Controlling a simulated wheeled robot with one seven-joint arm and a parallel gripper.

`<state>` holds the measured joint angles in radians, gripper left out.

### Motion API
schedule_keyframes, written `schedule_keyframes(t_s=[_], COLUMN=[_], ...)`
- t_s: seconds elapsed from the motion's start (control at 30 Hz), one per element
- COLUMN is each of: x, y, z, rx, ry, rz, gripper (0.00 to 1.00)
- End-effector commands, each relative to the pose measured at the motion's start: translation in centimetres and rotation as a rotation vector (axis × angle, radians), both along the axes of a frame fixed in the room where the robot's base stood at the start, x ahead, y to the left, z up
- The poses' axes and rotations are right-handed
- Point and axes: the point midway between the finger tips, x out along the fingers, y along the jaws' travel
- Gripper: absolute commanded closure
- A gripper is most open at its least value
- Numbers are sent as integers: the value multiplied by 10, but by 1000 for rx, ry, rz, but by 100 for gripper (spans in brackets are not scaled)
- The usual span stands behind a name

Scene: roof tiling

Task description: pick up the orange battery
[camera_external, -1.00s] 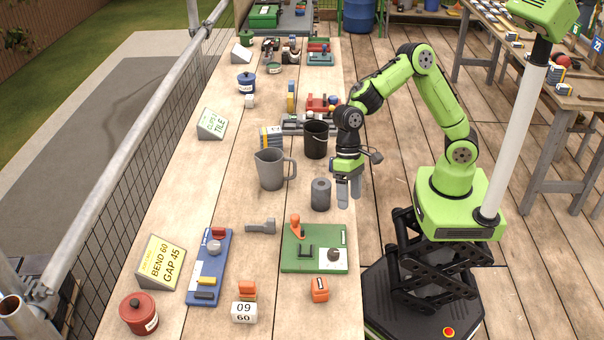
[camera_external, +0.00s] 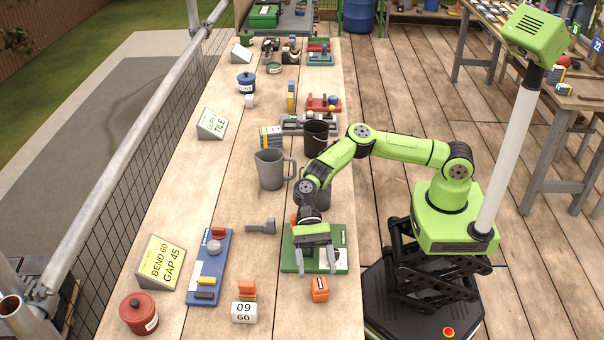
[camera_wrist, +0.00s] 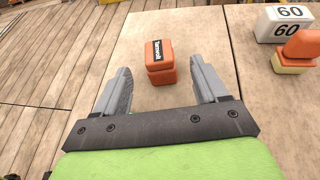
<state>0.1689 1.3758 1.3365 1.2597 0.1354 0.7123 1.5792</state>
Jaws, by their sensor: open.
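The orange battery (camera_external: 320,289) stands on the wooden bench near its right edge, just in front of the green board. It is a small block with a dark label, and in the wrist view the battery (camera_wrist: 160,62) sits ahead of the fingertips, roughly between their lines. My gripper (camera_external: 316,266) is open and empty above the green board (camera_external: 287,262), pointing toward the battery. In the wrist view both grey fingers of my gripper (camera_wrist: 158,82) are spread apart, and neither visibly touches the battery.
A blue board (camera_external: 209,267) and a red pot (camera_external: 139,313) lie further left. The bench in front of the battery is clear.

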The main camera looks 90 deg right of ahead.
Motion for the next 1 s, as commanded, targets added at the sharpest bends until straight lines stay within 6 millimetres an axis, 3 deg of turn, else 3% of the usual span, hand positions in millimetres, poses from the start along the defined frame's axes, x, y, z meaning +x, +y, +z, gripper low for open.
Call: schedule_keyframes(t_s=[0.3, 0.57, 1.0], x=[-10, -10, -11], y=[47, 53, 53], z=[-21, -22, -22], rx=[0, -1, -1], ry=[-1, -2, -2], rz=[4, 1, 2], gripper=[28, 28, 92])
